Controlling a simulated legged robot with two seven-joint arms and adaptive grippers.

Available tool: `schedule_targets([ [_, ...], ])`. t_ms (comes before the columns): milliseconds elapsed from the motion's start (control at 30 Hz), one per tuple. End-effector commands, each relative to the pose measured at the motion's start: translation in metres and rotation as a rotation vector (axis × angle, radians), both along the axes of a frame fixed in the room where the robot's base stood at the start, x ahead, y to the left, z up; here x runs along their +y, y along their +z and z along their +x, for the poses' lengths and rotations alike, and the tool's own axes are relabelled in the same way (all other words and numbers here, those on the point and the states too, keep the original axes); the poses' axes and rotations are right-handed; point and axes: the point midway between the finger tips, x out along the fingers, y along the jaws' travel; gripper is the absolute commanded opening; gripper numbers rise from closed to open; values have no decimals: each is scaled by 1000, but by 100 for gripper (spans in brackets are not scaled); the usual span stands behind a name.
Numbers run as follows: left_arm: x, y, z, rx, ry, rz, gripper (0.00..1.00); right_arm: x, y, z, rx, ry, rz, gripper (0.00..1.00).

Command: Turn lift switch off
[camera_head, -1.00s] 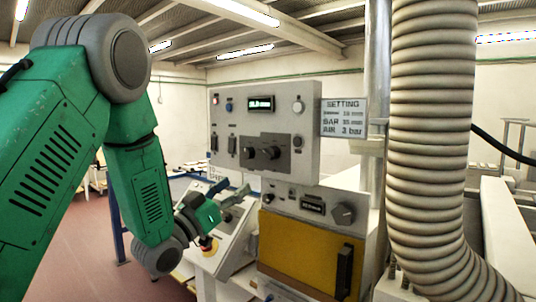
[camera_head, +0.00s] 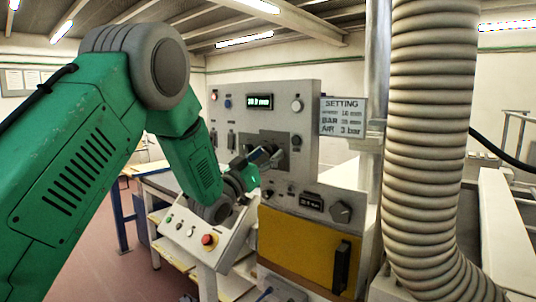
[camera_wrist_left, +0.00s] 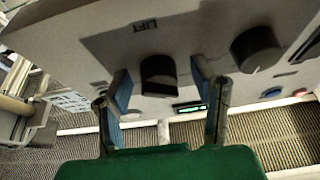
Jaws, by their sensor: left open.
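The lift switch is a black rotary knob (camera_wrist_left: 158,75) on a dark plate, with an upside-down LIFT label (camera_wrist_left: 145,25) beside it in the left wrist view. My left gripper (camera_wrist_left: 165,105) is open, with its two blue-padded fingers on either side of the knob in that view. I cannot tell whether they touch it. The knob's pointer setting is unclear. My right gripper is out of view.
A second black knob (camera_wrist_left: 256,50) sits beside the lift knob. A sloped box with a red button (camera_head: 209,240) stands below my left wrist. A yellow panel (camera_head: 298,245) is under the control panel. A ribbed hose (camera_head: 430,130) stands at the right.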

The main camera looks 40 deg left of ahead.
Motion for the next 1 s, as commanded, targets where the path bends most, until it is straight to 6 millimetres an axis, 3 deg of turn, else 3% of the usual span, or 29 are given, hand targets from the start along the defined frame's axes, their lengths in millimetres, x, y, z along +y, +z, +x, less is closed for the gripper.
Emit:
schedule_targets([
  [200,0,0,1,0,0,0,52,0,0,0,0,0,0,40],
  [367,0,0,0,0,0,0,3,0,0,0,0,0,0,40],
  [733,1,-1,0,-4,2,36,3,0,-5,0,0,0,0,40],
  [1000,2,-3,0,-16,3,194,3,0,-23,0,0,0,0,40],
])
